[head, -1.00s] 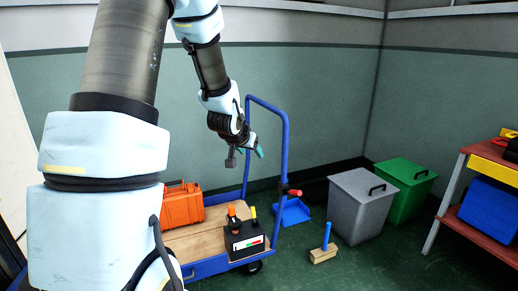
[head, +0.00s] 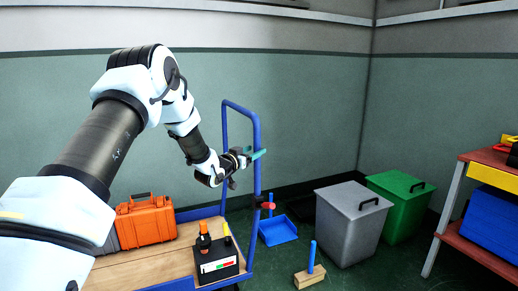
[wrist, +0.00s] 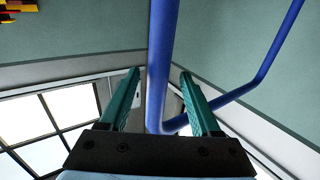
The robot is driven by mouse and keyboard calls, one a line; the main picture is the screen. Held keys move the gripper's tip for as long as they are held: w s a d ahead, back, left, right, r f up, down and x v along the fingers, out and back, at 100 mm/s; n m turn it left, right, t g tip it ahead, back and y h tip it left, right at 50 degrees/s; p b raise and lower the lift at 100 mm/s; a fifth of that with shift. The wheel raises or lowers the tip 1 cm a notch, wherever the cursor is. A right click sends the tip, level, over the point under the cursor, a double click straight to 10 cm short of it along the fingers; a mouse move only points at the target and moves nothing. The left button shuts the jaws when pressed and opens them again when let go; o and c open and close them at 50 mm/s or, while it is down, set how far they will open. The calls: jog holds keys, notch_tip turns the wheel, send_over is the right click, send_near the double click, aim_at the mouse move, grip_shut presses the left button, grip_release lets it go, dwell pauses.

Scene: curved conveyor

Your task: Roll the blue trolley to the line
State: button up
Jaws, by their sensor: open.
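The blue trolley has a tall blue tube handle (head: 257,130) and a wooden deck (head: 140,268). My gripper (head: 258,153) is at the handle's right upright in the head view. In the wrist view, my gripper's teal fingers (wrist: 160,78) are open, one on each side of the blue handle tube (wrist: 161,60). I cannot tell whether either finger touches it. No line shows on the floor.
Right of the trolley are a blue dustpan (head: 278,232), a blue-handled brush (head: 311,272), a grey bin (head: 345,225) and a green bin (head: 398,215). A red-topped bench (head: 492,170) stands at far right. Green floor is open in front of the bins.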

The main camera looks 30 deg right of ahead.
jog(key=shift+x, duration=2.6)
jog(key=shift+s, duration=0.1)
jog(key=shift+c, duration=0.3)
grip_shut()
